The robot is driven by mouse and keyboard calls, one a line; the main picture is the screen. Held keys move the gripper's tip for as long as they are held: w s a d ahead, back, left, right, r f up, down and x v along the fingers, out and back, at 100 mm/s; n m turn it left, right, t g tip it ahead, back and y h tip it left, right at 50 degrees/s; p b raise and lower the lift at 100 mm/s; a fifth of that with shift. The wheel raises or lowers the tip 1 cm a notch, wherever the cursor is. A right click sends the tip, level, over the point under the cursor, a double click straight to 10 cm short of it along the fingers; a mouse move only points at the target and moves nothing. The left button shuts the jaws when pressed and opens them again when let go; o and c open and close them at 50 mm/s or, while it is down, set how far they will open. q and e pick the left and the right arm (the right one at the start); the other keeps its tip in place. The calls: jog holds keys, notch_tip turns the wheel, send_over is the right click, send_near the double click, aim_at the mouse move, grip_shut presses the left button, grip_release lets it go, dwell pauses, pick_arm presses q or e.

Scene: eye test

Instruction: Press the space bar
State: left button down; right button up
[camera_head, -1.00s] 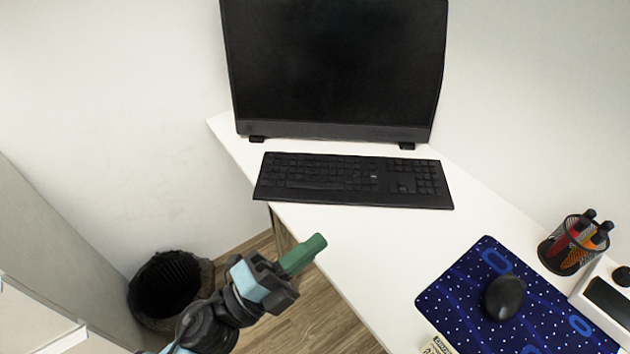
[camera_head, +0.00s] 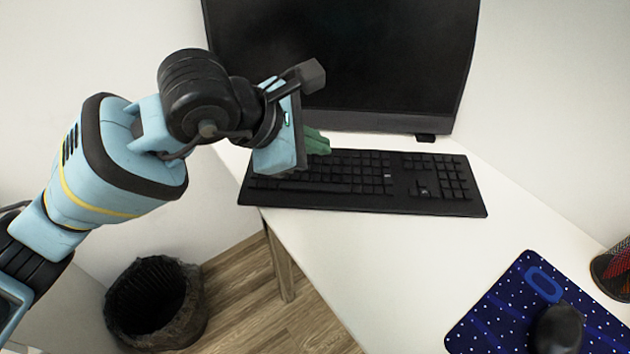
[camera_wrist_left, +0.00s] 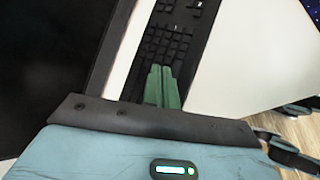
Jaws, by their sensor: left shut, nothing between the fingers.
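A black keyboard (camera_head: 420,187) lies on the white desk in front of the monitor. My left gripper (camera_head: 322,145) has green fingers, shut with nothing between them, over the back left half of the keyboard. The gripper and wrist hide some keys at the keyboard's left. In the left wrist view the green fingers (camera_wrist_left: 162,72) point along the keyboard (camera_wrist_left: 178,40), over its keys. I cannot tell whether the fingertips touch the keys. My right gripper is not in view.
A dark monitor (camera_head: 380,60) stands right behind the keyboard, close to my left gripper. A blue mouse pad (camera_head: 500,310) with a black mouse (camera_head: 557,328) and a pen holder (camera_head: 612,270) are at the right. A black bin (camera_head: 150,300) stands on the floor. The desk (camera_head: 380,250) is clear in front.

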aim_at(309, 190)
pick_arm(q)
jog(key=shift+w+a+r+t+y, duration=0.4)
jog(key=shift+w+a+t, duration=0.1)
jog(key=shift+w, duration=0.2)
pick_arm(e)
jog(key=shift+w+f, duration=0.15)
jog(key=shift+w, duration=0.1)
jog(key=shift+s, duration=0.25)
